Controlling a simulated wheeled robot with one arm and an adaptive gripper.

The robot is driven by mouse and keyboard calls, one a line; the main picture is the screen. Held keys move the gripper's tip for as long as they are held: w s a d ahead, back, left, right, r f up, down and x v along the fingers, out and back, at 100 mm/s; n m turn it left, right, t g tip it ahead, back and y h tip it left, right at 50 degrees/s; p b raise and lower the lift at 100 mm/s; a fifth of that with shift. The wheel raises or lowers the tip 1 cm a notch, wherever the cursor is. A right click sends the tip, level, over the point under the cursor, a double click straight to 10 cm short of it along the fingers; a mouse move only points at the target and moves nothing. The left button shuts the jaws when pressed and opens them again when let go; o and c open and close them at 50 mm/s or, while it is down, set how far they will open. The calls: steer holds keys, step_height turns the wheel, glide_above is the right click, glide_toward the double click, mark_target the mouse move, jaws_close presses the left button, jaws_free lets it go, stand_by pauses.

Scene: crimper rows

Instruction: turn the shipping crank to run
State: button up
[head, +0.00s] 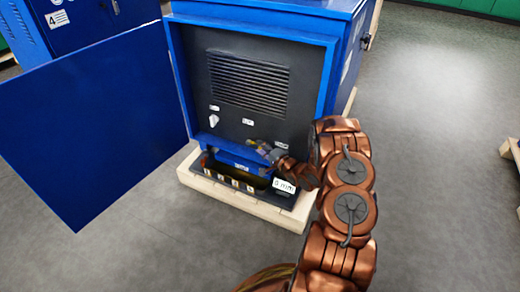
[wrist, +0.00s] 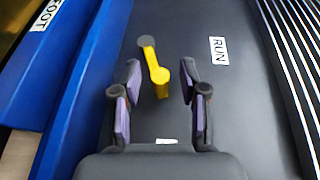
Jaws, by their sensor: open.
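The shipping crank (wrist: 157,72) is a yellow arm with a dark round knob at its end, on the dark panel in the wrist view. Its knob end points up and slightly left, toward the blue sill. The RUN label (wrist: 219,51) is on the panel to the right of the crank. My gripper (wrist: 160,75) is open, one finger on either side of the crank, with visible gaps. In the head view my gripper (head: 265,149) is low at the panel of the blue cabinet (head: 327,75) and partly covers the crank area.
The cabinet door (head: 95,125) stands wide open to the left. A white handle (head: 213,121) and a louvred vent (head: 248,83) are on the panel. A blue sill with a FOOT label (wrist: 45,15) lies beside the crank. Grey floor is free to the right.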

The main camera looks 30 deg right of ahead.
steer(key=shift+w, duration=0.35)
steer(key=shift+c, duration=0.2)
jaws_close()
stand_by(0.4)
